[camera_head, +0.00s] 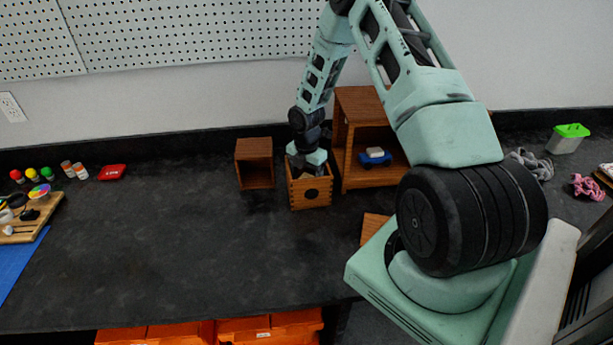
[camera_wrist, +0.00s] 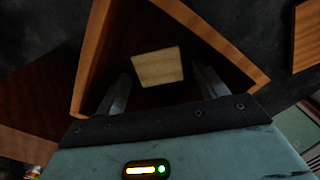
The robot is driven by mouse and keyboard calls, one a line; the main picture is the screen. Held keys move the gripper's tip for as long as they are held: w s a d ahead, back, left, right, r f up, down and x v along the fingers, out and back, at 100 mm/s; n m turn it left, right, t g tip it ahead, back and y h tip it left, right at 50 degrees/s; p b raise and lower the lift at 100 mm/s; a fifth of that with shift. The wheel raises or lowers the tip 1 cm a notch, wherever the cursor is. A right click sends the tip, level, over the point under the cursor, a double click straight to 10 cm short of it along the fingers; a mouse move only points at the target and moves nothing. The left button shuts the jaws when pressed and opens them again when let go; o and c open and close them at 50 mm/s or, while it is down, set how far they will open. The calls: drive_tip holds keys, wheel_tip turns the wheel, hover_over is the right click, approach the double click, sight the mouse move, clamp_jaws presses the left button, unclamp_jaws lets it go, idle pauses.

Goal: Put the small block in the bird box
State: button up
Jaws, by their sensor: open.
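The bird box (camera_head: 318,200) is an open-topped wooden box with a round dark hole in its front, on the dark worktop in the head view. Its wooden rim (camera_wrist: 215,43) surrounds my fingers in the wrist view. The small block (camera_wrist: 158,67), pale wood, is inside the box, between and slightly beyond my fingertips. My gripper (camera_wrist: 162,80) is open and points down into the box, with a finger on either side of the block. In the head view my gripper (camera_head: 307,163) hides the box's inside, and the block is not visible there.
A small open wooden box (camera_head: 254,163) stands close to the left. A larger wooden shelf unit (camera_head: 360,180) with a blue toy car (camera_head: 375,157) stands close to the right. A red case (camera_head: 112,172) and paint bottles are far left.

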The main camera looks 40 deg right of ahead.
wheel_tip(320, 180, up, 13)
drive_tip(key=b, duration=0.2)
drive_tip(key=s+a+r+m, duration=0.1)
drive_tip(key=a+r, duration=0.2)
drive_tip(key=a, duration=0.5)
drive_tip(key=s+a+r+m, duration=0.1)
drive_tip(key=a+r+m, duration=0.15)
drive_tip(key=a, duration=0.55)
drive_tip(key=s+a+r+m, duration=0.1)
drive_tip(key=s+a+r, duration=0.15)
drive_tip(key=a, duration=0.35)
drive_tip(key=s+a+r+m, duration=0.1)
drive_tip(key=s+a, duration=0.3)
drive_tip(key=a, duration=0.1)
drive_tip(key=s+a+r+m, duration=0.1)
drive_tip(key=s+a+m, duration=0.2)
drive_tip(key=s, duration=0.6)
drive_tip(key=s+a+r+m, duration=0.2)
drive_tip(key=s+a+m, duration=0.1)
drive_tip(key=s+a, duration=0.4)
drive_tip(key=s, duration=0.2)
drive_tip(key=shift+s+a+r+m+y, duration=0.15)
drive_tip(key=shift+s+r+m+y, duration=0.1)
drive_tip(key=shift+s+m+y, duration=0.1)
